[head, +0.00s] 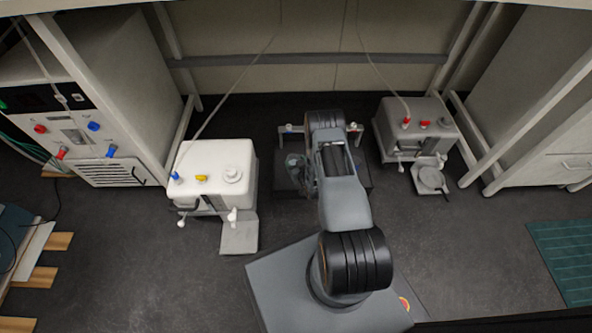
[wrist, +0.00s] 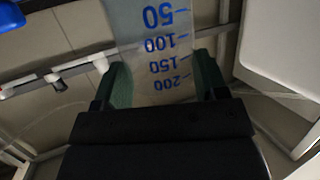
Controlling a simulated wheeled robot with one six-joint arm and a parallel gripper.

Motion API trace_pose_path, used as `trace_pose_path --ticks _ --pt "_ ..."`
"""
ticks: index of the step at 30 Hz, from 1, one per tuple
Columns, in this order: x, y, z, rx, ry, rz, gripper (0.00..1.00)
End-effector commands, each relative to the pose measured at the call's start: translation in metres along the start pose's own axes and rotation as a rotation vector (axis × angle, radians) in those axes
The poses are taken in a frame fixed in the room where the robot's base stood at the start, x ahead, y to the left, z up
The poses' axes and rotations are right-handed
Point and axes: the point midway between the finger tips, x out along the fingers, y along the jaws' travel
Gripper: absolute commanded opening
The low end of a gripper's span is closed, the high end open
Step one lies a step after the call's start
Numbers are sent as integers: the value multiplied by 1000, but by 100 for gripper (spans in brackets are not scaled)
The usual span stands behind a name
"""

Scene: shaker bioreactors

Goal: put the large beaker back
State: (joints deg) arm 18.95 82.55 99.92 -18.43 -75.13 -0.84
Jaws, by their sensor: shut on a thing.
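The large beaker (wrist: 155,28) is clear, with blue volume marks from 50 to 200, in the upper middle of the wrist view. My gripper (wrist: 163,78) is shut on it, with a green-padded finger on each side of its wall. The top end of the beaker in the wrist view runs out of the frame, so I cannot see all of it. In the head view my arm covers the gripper and most of what lies beneath it. A dark shaker (head: 288,181) with raised clamp bars stands there, partly hidden. I cannot tell whether the beaker touches anything.
A white device (head: 215,158) with a flat plate stands left of my arm. A grey device (head: 424,119) with a small round-topped platform stands at right. A large cabinet unit (head: 75,110) is at far left. A teal mat (head: 562,258) lies at right. Open dark surface lies between them.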

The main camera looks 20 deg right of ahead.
Motion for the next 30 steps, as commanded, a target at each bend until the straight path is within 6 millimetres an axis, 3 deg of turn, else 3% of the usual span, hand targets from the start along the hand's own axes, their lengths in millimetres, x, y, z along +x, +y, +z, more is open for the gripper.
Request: trace_pose_path --ticks 8,16,28,29,30 --pt "11 4 8 0 2 1 35" --pt "24 5 40 1 0 0 35" --pt "25 5 41 0 1 0 35" --pt "25 5 42 0 0 0 67" --pt "25 5 42 0 0 0 71"
